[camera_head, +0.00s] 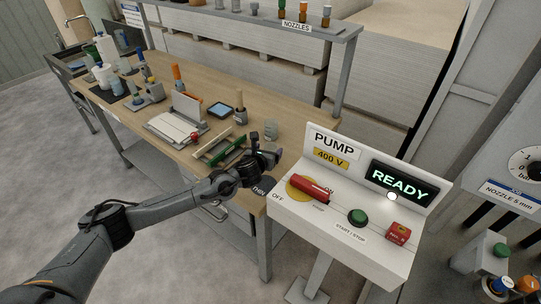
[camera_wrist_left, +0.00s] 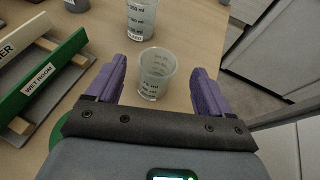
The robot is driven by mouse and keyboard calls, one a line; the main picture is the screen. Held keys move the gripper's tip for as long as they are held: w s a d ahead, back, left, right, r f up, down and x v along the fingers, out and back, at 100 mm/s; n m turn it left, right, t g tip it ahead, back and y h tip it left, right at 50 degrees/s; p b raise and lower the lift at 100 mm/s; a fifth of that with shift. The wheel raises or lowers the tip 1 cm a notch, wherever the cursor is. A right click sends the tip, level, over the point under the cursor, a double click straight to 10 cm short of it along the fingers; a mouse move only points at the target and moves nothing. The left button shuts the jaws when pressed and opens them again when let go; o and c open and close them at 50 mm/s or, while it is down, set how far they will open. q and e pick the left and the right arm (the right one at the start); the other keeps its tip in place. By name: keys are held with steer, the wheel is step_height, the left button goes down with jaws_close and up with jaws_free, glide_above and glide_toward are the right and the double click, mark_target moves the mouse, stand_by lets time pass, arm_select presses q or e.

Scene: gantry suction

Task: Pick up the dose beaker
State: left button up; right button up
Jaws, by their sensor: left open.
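My left gripper (camera_head: 264,163) reaches over the near right corner of the wooden workbench. In the left wrist view its two purple fingers (camera_wrist_left: 158,84) are spread apart. A small clear beaker (camera_wrist_left: 155,72) with printed markings stands upright between and slightly beyond the fingers, with a visible gap on each side. A second clear beaker (camera_wrist_left: 141,18) with a white label stands farther off; it also shows behind the gripper in the head view (camera_head: 271,129). I cannot read a name that tells which is the dose beaker. My right gripper is not in view.
The pump panel (camera_head: 345,215) reading "READY" stands right of the bench. The bench edge (camera_wrist_left: 222,40) runs close on the right.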

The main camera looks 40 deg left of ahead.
mark_target(272, 145)
arm_select(q)
steer(key=shift+b+x, duration=0.45)
steer(key=shift+x, duration=1.95)
steer(key=shift+s+a+f, duration=0.1)
steer(key=shift+s, duration=0.05)
steer(key=shift+c, duration=0.3)
steer(key=c, duration=1)
